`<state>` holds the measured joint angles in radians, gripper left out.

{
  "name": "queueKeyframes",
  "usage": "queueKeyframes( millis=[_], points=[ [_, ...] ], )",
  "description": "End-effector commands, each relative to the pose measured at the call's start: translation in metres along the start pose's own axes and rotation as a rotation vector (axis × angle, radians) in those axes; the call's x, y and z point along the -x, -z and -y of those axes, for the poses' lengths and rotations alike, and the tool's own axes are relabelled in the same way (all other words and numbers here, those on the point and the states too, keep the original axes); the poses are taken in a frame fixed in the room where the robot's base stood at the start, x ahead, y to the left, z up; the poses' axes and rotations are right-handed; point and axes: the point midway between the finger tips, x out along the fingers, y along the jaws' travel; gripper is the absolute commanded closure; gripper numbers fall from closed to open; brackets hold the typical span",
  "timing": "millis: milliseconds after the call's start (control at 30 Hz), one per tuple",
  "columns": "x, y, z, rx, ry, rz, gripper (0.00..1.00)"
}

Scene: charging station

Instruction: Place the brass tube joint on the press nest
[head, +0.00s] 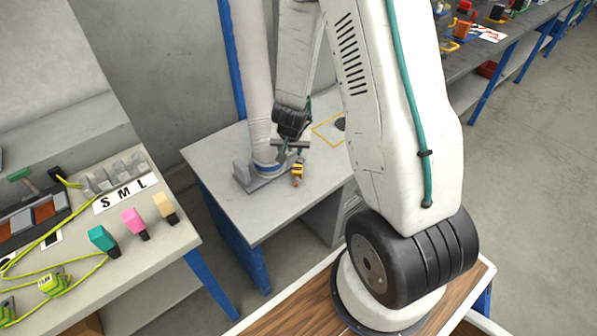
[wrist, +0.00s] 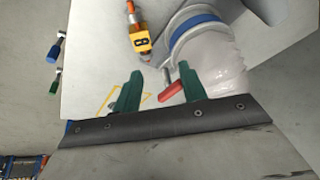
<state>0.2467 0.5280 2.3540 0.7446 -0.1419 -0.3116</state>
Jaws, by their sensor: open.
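My gripper (wrist: 158,82) is open, with its two green fingers apart over the grey table. In the head view my gripper (head: 290,150) hangs beside the pale hose column. No part shows clearly as the brass tube joint, and I cannot make out a press nest for certain. A yellow-orange block with a black mark (wrist: 139,40) lies beyond the fingertips, apart from them. It also shows in the head view (head: 298,171) near the column's foot. A red rod-like part (wrist: 171,91) shows between the fingers; I cannot tell whether it touches them.
A pale ribbed column (head: 258,105) with a blue band stands on the grey table (head: 255,215). A yellow outline (head: 325,134) marks the table further back. A left bench (head: 150,260) holds teal, pink and tan blocks. Open floor lies at the right.

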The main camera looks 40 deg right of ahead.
Motion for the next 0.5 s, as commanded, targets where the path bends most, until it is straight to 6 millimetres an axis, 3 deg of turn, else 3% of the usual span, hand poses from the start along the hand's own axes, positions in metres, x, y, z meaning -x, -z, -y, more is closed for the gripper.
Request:
queueKeyframes(
  millis=[33, 200, 500],
  points=[
    [-0.014, -0.004, -0.01, -0.014, -0.029, -0.003, 0.58],
    [-0.036, -0.007, -0.027, -0.037, -0.083, -0.021, 0.58],
    [-0.066, -0.007, -0.031, -0.041, -0.09, -0.024, 0.58]
  ],
)
